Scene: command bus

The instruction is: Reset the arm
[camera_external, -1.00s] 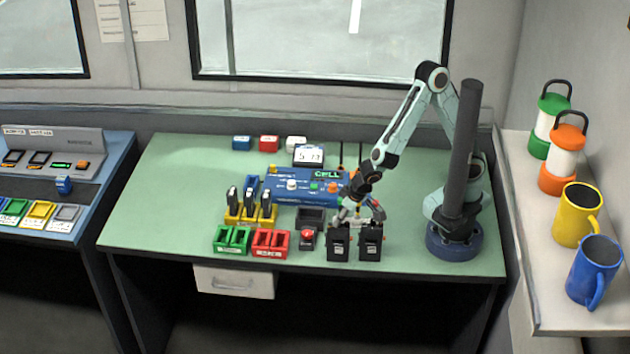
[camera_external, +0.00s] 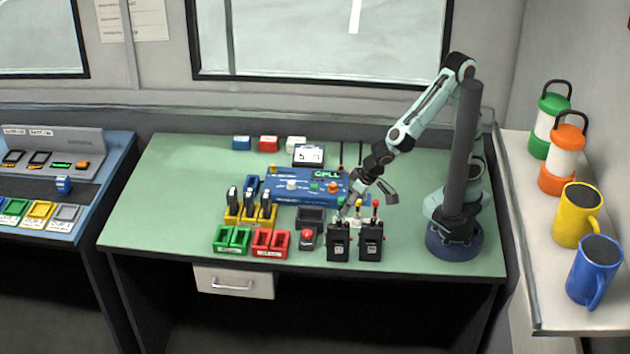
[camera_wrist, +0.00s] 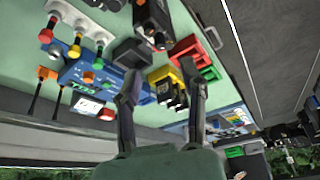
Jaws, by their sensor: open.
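My gripper (camera_external: 368,200) is open and empty above the right part of the green table (camera_external: 170,210). Its fingers are spread over a row of small levers with coloured knobs (camera_external: 358,204), just behind two black boxes. In the wrist view my gripper (camera_wrist: 162,82) shows two separate fingers with nothing between them. My arm rises from its round blue base at the table's right side and bends at a high elbow.
Two black boxes (camera_external: 339,243) stand at the front edge. A blue console (camera_external: 285,183), yellow rack (camera_external: 240,219), green trays (camera_external: 232,240), red trays (camera_external: 270,243) and red button (camera_external: 307,236) lie left. The left tabletop is clear.

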